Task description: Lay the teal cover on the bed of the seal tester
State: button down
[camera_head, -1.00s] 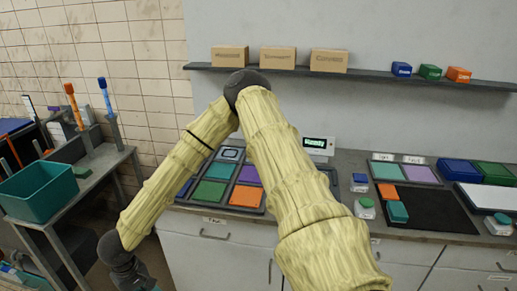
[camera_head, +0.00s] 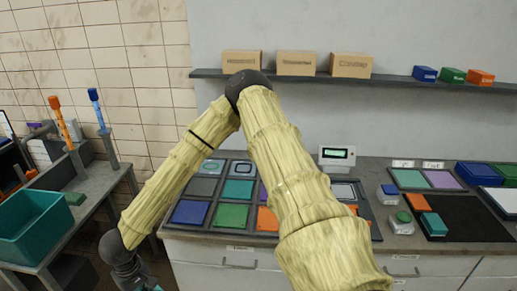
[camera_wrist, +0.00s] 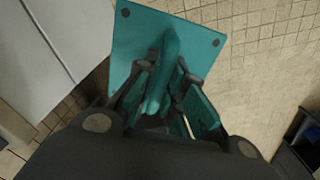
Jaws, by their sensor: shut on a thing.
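My gripper (camera_wrist: 166,82) is shut on the upright handle of the teal cover (camera_wrist: 133,38), a flat square plate with dark corner dots in the wrist view. The floor shows beyond the cover. In the head view my gripper (camera_head: 138,277) hangs low at the left, in front of the bench; only a sliver of teal shows at the bottom edge. A device with a small lit display (camera_head: 337,155), possibly the seal tester, stands at the back of the bench. A pale-framed pad (camera_head: 345,191) lies in front of it, partly hidden by my arm.
A tray of coloured squares (camera_head: 189,212) lies left of the display, partly covered by my arm. A black mat (camera_head: 478,222) with coloured pieces lies to the right. A teal bin (camera_head: 35,228) stands on the left side table. Small boxes (camera_head: 296,64) line the wall shelf.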

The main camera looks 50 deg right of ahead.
aim_at(344, 193)
jog(key=z, duration=1.25)
